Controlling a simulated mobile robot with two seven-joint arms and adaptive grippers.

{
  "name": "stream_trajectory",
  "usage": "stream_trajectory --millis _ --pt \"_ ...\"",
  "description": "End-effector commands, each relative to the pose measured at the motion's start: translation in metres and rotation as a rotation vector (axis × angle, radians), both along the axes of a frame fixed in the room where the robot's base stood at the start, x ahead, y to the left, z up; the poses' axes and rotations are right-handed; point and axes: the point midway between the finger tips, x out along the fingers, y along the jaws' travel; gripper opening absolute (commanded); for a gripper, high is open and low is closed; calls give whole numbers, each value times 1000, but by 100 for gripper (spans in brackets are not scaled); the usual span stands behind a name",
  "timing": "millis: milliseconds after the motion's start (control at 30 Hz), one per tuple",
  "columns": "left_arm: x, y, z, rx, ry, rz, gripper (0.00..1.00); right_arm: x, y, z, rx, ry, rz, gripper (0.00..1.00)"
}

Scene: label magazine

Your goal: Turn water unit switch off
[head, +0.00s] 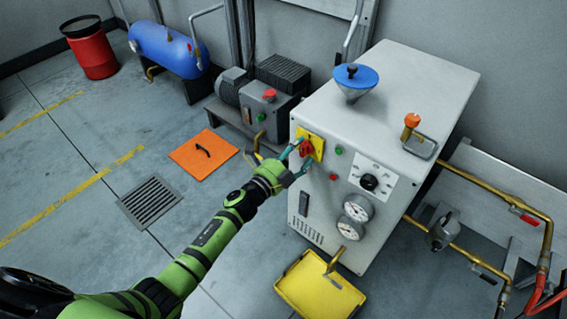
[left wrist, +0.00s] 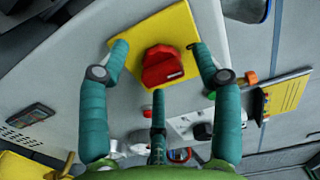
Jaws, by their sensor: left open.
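The water unit (head: 405,95) is a light grey cabinet at the right of the head view. Its red rotary switch (head: 306,148) sits on a yellow plate (head: 317,146) at the upper left of the front panel. The red switch (left wrist: 163,66) and the yellow plate (left wrist: 180,30) also show large in the left wrist view. My left gripper (head: 293,160) is at the switch. In the left wrist view its open fingers (left wrist: 160,60) stand on either side of the red knob, with gaps to it. I cannot tell how deep they reach. My right gripper is not in view.
The panel also has a black knob (head: 369,182), gauges (head: 358,208) and small green and red lamps. A yellow tray (head: 320,290) stands below. A pump unit (head: 262,105) stands behind left, near an orange floor plate (head: 203,152). Open floor lies left.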

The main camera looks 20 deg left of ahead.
Motion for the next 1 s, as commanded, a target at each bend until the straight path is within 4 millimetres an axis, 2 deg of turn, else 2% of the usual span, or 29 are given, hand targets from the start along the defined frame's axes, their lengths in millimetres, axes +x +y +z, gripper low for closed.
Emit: stream_trajectory --millis 300,500,700,1000 --pt "-62 26 -1 -1 4 0 65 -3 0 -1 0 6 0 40" --pt "-89 38 0 -1 0 2 65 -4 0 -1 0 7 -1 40" --pt "-99 42 1 -1 -1 2 65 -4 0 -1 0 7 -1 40" --pt "-99 42 1 -2 -1 2 65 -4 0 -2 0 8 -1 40"
